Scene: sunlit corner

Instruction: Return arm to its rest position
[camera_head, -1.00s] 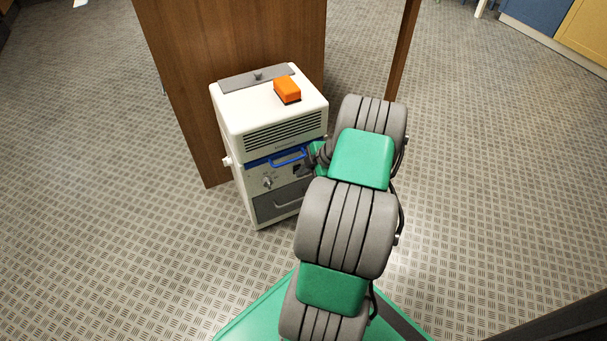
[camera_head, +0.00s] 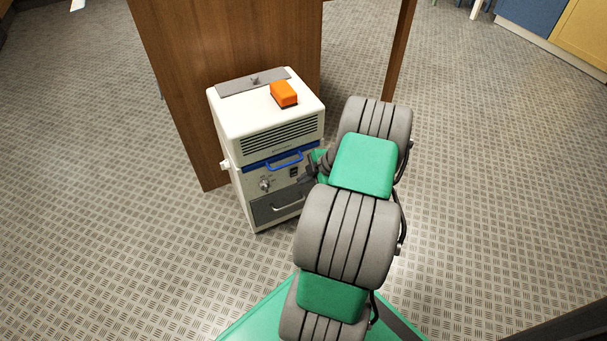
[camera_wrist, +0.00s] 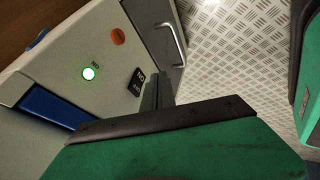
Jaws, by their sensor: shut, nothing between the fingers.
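My arm (camera_head: 346,232), grey with green covers, reaches forward from the lower middle of the head view, bent and raised over my green base. My gripper (camera_head: 309,171) is small and partly hidden behind the arm there, close to the front of a white machine (camera_head: 262,117). In the wrist view my gripper (camera_wrist: 157,88) shows its dark fingers together and empty, pointing at the machine's panel. I cannot tell whether they touch it.
The machine has a blue handle (camera_head: 285,161), a drawer handle (camera_wrist: 172,38) and a lit green button (camera_wrist: 89,73). An orange box (camera_head: 284,94) sits on top. A wooden panel (camera_head: 215,45) stands behind. The patterned floor (camera_head: 500,190) is clear at right.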

